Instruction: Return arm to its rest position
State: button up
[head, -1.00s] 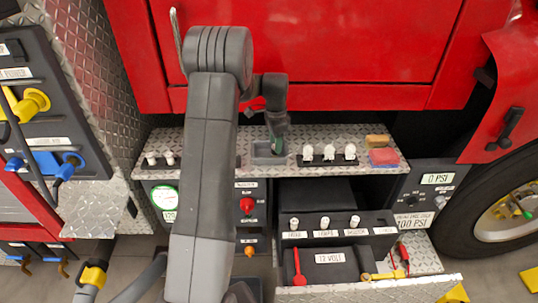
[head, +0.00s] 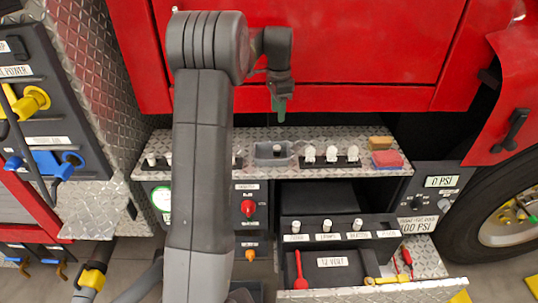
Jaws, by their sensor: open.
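My arm (head: 200,150) rises through the middle of the head view and bends over at the top. My gripper (head: 280,108) hangs down from it in front of the red truck panel, above the diamond-plate shelf. It has a green part at its tip. The jaws are small here but open, and I see nothing held between them. Below it, apart from it, a grey recessed holder (head: 264,153) with a small pale knob sits on the shelf.
White-knobbed switches (head: 331,155), a yellow sponge (head: 380,143) and a red-blue block (head: 387,160) sit on the diamond-plate shelf (head: 300,134). Below are a 12 volt box (head: 335,262) and an open drawer. A wheel (head: 505,215) is at right, a valve panel (head: 45,110) at left.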

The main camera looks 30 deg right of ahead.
aim_at(277, 147)
jog(key=shift+f, duration=0.1)
notch_tip(277, 147, down, 13)
jog(key=shift+p, duration=1.05)
notch_tip(277, 147, up, 3)
jog(key=shift+r+p, duration=0.15)
jog(key=shift+p, duration=1)
jog(key=shift+r+p, duration=0.35)
jog(key=shift+r, duration=0.3)
jog(key=shift+f, duration=0.15)
